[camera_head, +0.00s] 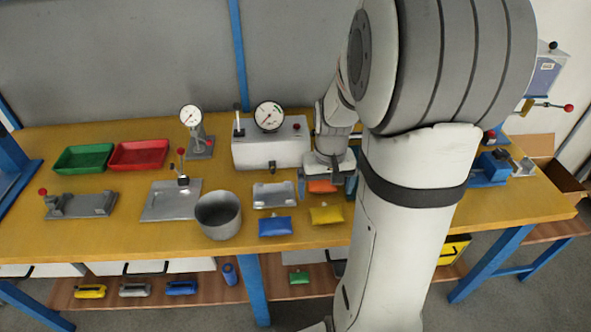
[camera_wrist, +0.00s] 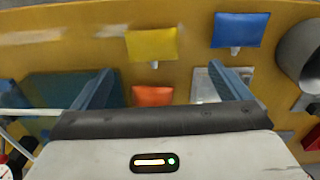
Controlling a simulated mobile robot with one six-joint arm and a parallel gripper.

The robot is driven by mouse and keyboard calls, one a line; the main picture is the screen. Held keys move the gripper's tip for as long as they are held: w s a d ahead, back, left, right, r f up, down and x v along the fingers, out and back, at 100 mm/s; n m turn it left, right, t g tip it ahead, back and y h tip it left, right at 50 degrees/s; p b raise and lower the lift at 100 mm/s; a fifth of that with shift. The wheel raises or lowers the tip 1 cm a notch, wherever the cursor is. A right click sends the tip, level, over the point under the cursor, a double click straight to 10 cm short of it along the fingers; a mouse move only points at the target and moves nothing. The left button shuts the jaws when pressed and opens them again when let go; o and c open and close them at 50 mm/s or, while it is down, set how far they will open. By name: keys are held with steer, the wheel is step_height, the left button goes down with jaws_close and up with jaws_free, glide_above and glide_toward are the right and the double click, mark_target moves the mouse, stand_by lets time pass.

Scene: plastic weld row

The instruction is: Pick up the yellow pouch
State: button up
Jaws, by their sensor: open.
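The yellow pouch (camera_head: 327,214) lies flat on the yellow workbench near its front edge, to the right of the blue pouch. In the wrist view the yellow pouch (camera_wrist: 152,44) shows whole, beyond the fingertips. My gripper (camera_head: 326,184) is over the bench, farther back than the yellow pouch. Its two blue fingers (camera_wrist: 162,72) are spread and hold nothing. The orange pouch (camera_wrist: 152,96) shows between the fingers in the wrist view, partly hidden by the gripper body. I cannot tell how high the fingertips are above the bench.
The blue pouch (camera_head: 275,226) and a grey metal cup (camera_head: 218,214) stand left of the yellow pouch. A metal tray (camera_head: 272,195) lies close by the gripper's left finger. A white gauge box (camera_head: 268,150) stands behind. My arm covers the bench to the right.

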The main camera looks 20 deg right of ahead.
mark_target(326, 209)
steer(key=f, duration=0.1)
steer(key=d+f, duration=0.1)
steer(key=w+d+f, duration=0.1)
steer(key=shift+f, duration=0.15)
steer(key=f, duration=0.7)
steer(key=shift+w+a, duration=0.1)
steer(key=shift+a, duration=0.15)
steer(key=c, duration=0.9)
step_height(326, 209, up, 10)
steer(key=shift+r, duration=0.1)
steer(key=shift+a, duration=0.1)
